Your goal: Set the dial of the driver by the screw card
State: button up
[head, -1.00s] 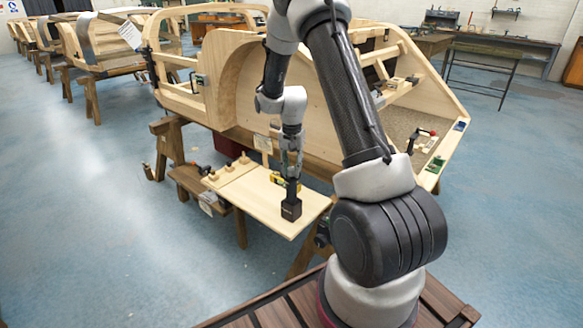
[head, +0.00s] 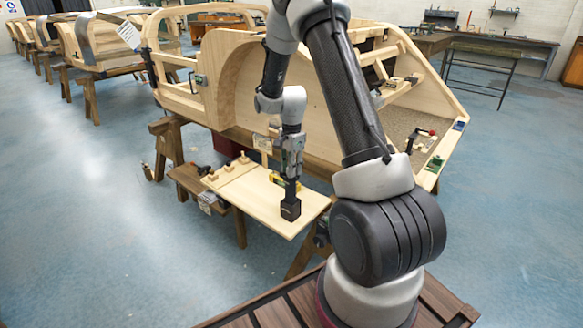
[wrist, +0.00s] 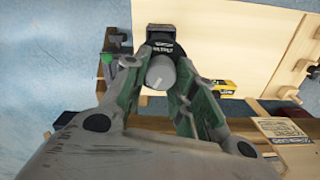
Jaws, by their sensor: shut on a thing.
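The black driver (head: 291,208) stands upright on the pale wooden board, its block-shaped base toward the head camera. In the wrist view its base (wrist: 160,42) carries a small label too blurred to read. My gripper (head: 291,182) is directly above the driver, pointing down. In the wrist view its fingers (wrist: 161,78) are shut on the round grey dial (wrist: 160,72), one on each side. A pale pointer line shows on the dial; its scale is not readable. A printed card (wrist: 283,130), perhaps the screw card, lies at the lower right; its text is too small to read.
A yellow-and-black tool (wrist: 222,88) lies close beside the driver. A clamp-like fitting (wrist: 118,68) is at the board's edge. The large wooden bodyframe (head: 232,85) rises behind.

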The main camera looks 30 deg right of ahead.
dwell(0.5)
jog(key=o, duration=1)
jog(key=shift+o, duration=0.2)
notch_tip(320, 180, up, 12)
